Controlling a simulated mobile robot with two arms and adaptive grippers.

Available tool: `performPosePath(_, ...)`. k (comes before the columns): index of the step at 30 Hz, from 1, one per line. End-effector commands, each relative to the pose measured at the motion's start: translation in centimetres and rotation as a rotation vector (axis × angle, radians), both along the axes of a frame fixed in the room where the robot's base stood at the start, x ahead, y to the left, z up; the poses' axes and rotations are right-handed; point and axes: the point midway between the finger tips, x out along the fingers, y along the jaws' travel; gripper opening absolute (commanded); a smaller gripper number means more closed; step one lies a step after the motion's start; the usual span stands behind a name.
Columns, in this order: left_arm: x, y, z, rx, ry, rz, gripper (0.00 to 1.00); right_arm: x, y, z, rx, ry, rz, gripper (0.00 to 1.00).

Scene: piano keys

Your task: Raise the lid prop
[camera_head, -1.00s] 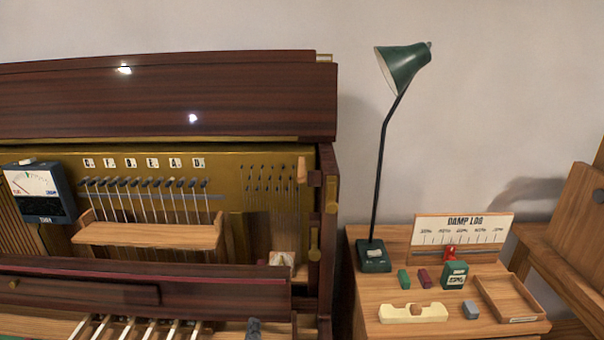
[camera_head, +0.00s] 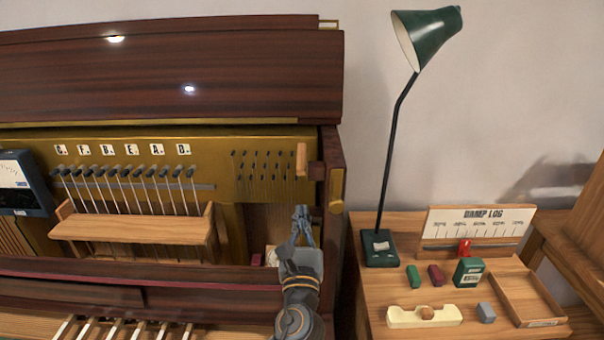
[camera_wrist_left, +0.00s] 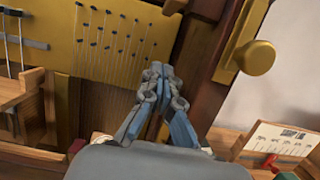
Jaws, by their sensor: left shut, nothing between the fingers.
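The piano lid (camera_head: 180,85) is a dark reddish wood panel at the top left of the head view. A small light-wood upright piece (camera_head: 301,160), possibly the lid prop, stands at the piano's right inner side; its lower end also shows in the wrist view (camera_wrist_left: 173,6). My left gripper (camera_head: 301,211) is below that piece, inside the piano's right end. Its fingertips (camera_wrist_left: 158,72) are together and empty, apart from the piece in the picture. My right gripper is not in view.
A brass knob (camera_wrist_left: 256,57) is on the piano's right side post, right of my gripper. Tuning pins (camera_head: 262,170) and a wooden rail (camera_head: 135,228) lie left. A desk lamp (camera_head: 380,248) and small items stand on the side table (camera_head: 385,275).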

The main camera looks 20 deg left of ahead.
Motion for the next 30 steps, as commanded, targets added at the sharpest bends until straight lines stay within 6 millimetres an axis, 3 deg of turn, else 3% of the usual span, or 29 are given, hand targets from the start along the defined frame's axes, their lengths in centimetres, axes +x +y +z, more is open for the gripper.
performPosePath(5, 1.6, 0.5, 0.6, 0.001, -0.002, 0.001, 0.00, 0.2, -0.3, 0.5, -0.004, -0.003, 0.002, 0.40)
performPosePath(12, 6.2, 1.8, 1.9, 0.000, -0.001, 0.002, 0.00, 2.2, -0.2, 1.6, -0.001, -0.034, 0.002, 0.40)
performPosePath(17, 9.3, 2.7, 2.7, -0.002, -0.002, 0.001, 0.00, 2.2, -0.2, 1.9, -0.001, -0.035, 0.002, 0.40)
performPosePath(22, 9.3, 2.7, 5.5, -0.005, -0.001, 0.000, 0.00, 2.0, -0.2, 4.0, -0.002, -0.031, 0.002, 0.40)
performPosePath(30, 9.2, 2.7, 6.5, -0.003, 0.000, 0.000, 0.00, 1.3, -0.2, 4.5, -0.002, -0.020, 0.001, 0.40)
